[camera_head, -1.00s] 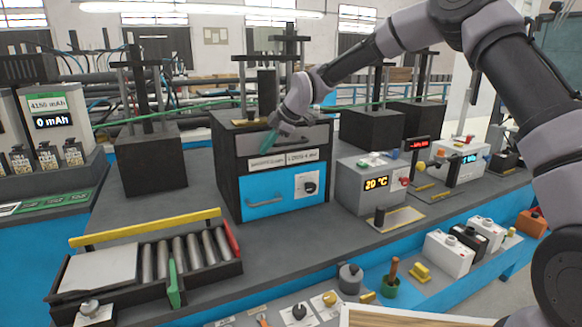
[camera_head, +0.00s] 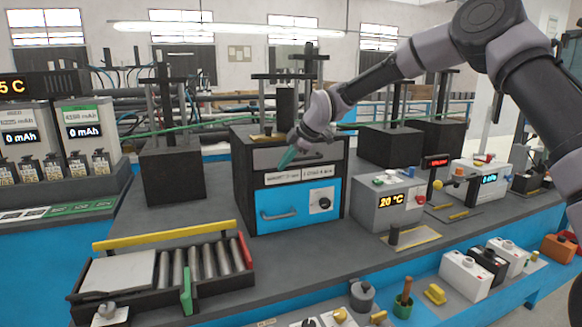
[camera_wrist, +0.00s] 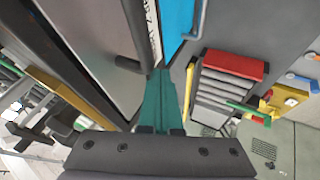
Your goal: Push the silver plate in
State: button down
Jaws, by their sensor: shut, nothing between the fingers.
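A black cabinet (camera_head: 243,190) stands on the bench with a blue lower door (camera_head: 275,198). Above the door is a silver-grey front panel (camera_head: 325,153), which fills much of the upper left of the wrist view (camera_wrist: 85,35) and carries a dark bar handle (camera_wrist: 135,62). My gripper (camera_head: 285,163) is shut and empty, its teal fingers pointing down in front of this panel, close to the white label strip. In the wrist view the fingertips (camera_wrist: 158,73) lie beside the handle's end; contact cannot be told. Another flat silver plate (camera_head: 118,270) lies on the left of the roller tray.
The roller tray (camera_head: 238,279) with yellow, red and green bars sits at front left. A grey 20 °C box (camera_head: 375,208) stands right of the cabinet. Black blocks with posts (camera_head: 172,175) stand behind. Bare bench lies before the cabinet.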

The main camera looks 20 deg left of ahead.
jog(key=s+d+r+m+t+h, duration=0.15)
jog(key=s+d+r+m, duration=0.35)
jog(key=d, duration=0.6)
jog(key=s+d+r+m+t+h, duration=0.15)
jog(key=d+r+m, duration=0.35)
jog(key=d, duration=0.7)
jog(key=s+d+r+m+h, duration=0.25)
jog(key=d+r, duration=0.45)
jog(key=d, duration=0.4)
jog(key=s+d+r+m+t, duration=0.2)
jog(key=s+d+m, duration=1.3)
jog(key=s+d, duration=0.3)
jog(key=shift+s+m, duration=0.35)
jog(key=shift+r, duration=0.1)
